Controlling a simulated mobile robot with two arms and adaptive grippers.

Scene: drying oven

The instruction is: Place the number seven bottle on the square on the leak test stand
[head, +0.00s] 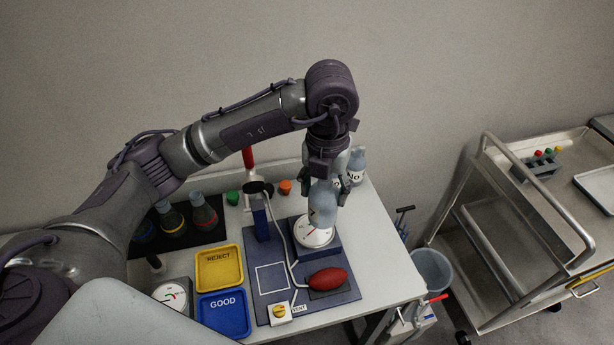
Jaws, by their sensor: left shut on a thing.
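My left gripper (322,183) points down and is shut on a grey-blue bottle (322,203). It holds the bottle upright in front of the round white gauge (313,232) on the leak test stand; I cannot tell whether the bottle touches anything. The bottle's label is mostly turned away and its number cannot be read. The leak test stand (262,303) is a dark blue board on the table. The white outlined square (272,277) on its left part is empty. My right gripper is not in view.
A yellow REJECT tray (219,287) and a blue GOOD tray (223,328) lie left of the stand. A red bulb (328,279), hose and vent valve (280,314) sit on the stand. Other bottles (356,167) stand behind the gripper. A metal cart (520,230) is at the right.

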